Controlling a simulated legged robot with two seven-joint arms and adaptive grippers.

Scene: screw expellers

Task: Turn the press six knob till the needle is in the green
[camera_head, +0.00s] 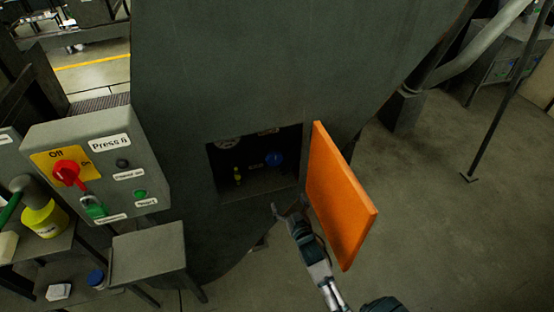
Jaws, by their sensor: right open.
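The press six (300,60) is a large dark grey body with a square recess in its front. Inside the recess is a round blue knob (274,158). A pale dial (228,143) shows at the top left of the recess, cut off by its upper edge, so I cannot read a needle or a green zone. The orange door (338,195) of the recess stands open to the right. My right gripper (287,207) is open and empty, below the knob and apart from it, left of the door. My left gripper is out of view.
A grey control box (110,150) labelled Press 6, with a red switch (67,172), stands at left. A small yellow-green item (237,175) is in the recess. A grey stand (148,252) and a yellow container (45,220) are at lower left.

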